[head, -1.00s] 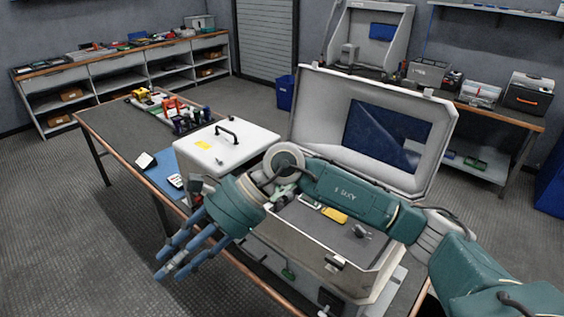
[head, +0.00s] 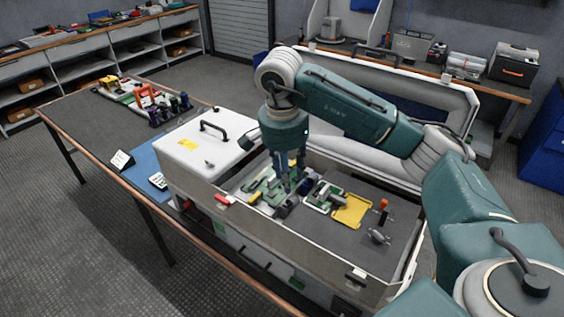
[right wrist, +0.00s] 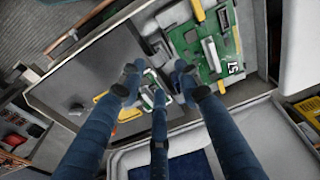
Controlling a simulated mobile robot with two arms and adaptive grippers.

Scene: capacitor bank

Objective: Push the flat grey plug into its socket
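My right gripper (head: 290,182) points down over the open case (head: 255,222), above the boards and small parts. In the right wrist view its blue fingers (right wrist: 157,80) are spread apart, with nothing visibly held between them. A green circuit board (right wrist: 212,42) lies in the case and also shows in the head view (head: 268,192). A flat grey piece (right wrist: 211,54) lies on this board; I cannot tell whether it is the plug. The socket cannot be made out. The fingers hide part of the area below them. My left gripper is not in view.
A yellow piece (head: 352,210) and a metal clamp-like part (head: 378,236) lie on the case's dark floor. A white lid with a black handle (head: 214,130) covers the left part. The case's raised lid (head: 458,100) stands behind my right arm.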

